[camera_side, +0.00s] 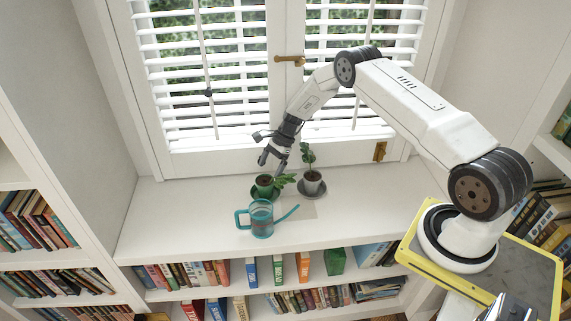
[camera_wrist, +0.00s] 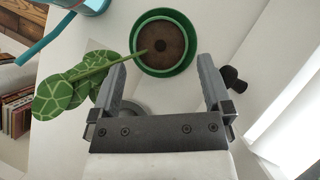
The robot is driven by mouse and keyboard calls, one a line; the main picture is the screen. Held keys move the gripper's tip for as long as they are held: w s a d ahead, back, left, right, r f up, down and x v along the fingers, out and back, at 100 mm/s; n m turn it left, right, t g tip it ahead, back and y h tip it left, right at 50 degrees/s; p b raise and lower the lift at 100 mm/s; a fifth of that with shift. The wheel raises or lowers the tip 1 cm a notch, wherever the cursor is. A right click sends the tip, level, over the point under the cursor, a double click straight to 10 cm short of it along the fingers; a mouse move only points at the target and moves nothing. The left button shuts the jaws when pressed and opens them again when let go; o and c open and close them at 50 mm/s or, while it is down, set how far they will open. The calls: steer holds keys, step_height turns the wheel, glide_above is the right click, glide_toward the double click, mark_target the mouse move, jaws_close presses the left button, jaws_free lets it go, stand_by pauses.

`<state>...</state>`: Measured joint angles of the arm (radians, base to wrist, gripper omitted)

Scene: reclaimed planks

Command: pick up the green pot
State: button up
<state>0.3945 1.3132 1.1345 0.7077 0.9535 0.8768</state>
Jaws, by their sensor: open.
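The green pot (camera_side: 264,184) stands on the white sill behind the watering can, with soil and a leafy plant in it. In the wrist view I look down on its round green rim (camera_wrist: 168,73) and dark soil, with patterned leaves (camera_wrist: 58,92) hanging out to the left. My gripper (camera_side: 272,164) is open and empty, just above the pot in the side view. In the wrist view the fingers (camera_wrist: 162,66) are on either side of the pot's lower part in the picture, and the left finger overlaps the leaf stems. I cannot tell whether they touch.
A teal watering can (camera_side: 261,219) stands close in front of the green pot, its spout pointing right. A grey pot (camera_side: 313,182) with a plant stands close on the right. The window blinds (camera_side: 205,75) are behind. The left sill (camera_side: 165,220) is clear.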

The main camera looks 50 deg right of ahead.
mark_target(263, 184)
steer(key=shift+f, duration=0.45)
steer(key=shift+x, duration=2.65)
jaws_close()
steer(key=shift+r, duration=0.2)
